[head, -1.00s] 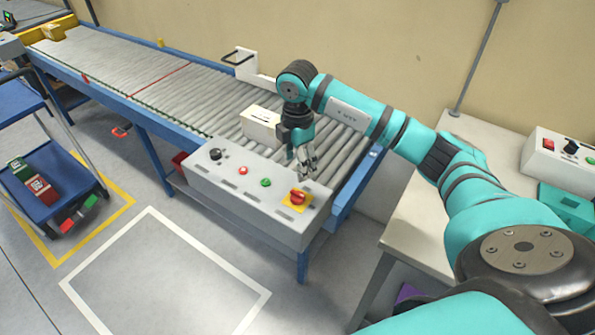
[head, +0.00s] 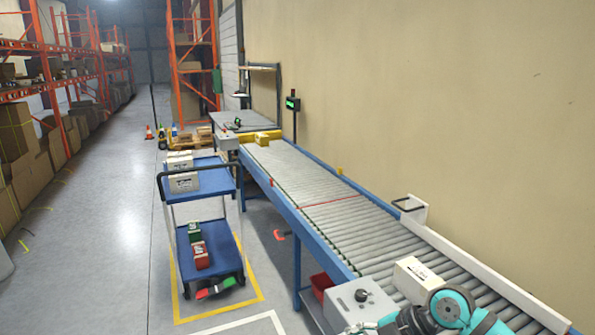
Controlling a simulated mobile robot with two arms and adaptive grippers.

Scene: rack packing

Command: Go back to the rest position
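My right arm shows only at the bottom right of the head view, over the near end of the roller conveyor (head: 365,217). Its gripper (head: 358,328) is partly in view at the bottom edge, in front of the grey control box (head: 345,300). The fingers are too small and cut off to tell whether they are open or shut. A white box (head: 419,279) lies on the rollers just behind my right wrist. My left arm and gripper are not in view.
A blue two-shelf cart (head: 208,185) stands left of the conveyor, with white boxes (head: 182,180) on top and green and red boxes (head: 201,256) below. A yellow box (head: 268,137) lies at the conveyor's far end. Orange racks (head: 40,95) line the left; the aisle floor (head: 110,230) is clear.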

